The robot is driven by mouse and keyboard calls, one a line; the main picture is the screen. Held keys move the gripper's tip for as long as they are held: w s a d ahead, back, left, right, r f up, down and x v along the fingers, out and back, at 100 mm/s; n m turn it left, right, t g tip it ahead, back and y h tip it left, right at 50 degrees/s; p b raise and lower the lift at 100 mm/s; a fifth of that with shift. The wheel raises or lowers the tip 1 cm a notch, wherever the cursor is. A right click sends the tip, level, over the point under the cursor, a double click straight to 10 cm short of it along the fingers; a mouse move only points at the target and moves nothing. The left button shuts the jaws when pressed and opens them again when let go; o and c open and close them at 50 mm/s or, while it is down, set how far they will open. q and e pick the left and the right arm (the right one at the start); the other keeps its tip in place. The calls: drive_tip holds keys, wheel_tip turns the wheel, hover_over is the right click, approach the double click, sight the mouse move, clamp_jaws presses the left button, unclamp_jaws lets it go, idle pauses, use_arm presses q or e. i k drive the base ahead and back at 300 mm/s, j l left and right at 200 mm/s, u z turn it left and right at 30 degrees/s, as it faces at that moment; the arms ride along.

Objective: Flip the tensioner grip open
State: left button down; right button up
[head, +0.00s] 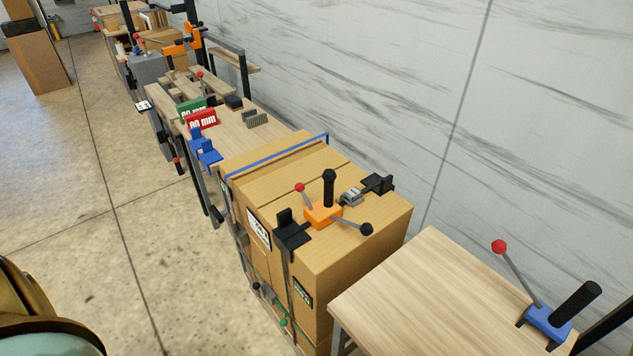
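An orange tensioner (322,214) sits on top of a strapped stack of cardboard boxes (357,258). It has an upright black grip (329,187), a thin lever with a red ball (300,188) leaning up to the left, and a lever with a black ball (366,229) pointing right. A blue tool (548,321) stands on the wooden table at the lower right, with a red-ball lever (499,247) and a slanted black handle (577,303). I cannot tell whether either tool's grip is open. Neither of my grippers is in view.
Black corner protectors (292,230) (378,184) and a grey buckle (351,196) lie on the box top. A wooden table (415,292) stands right of the boxes. Behind is a bench with red (201,119) and green (189,108) signs.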

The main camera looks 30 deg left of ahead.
sight(299, 187)
drive_tip(key=j+z, duration=0.2)
drive_tip(key=j, duration=0.35)
drive_tip(key=k+j+z, duration=0.1)
drive_tip(key=j+z, duration=0.15)
drive_tip(key=j, duration=0.25)
drive_tip(key=k+j+z, duration=0.2)
drive_tip(key=j, duration=0.3)
drive_tip(key=k+j, duration=0.1)
drive_tip(key=j, duration=0.65)
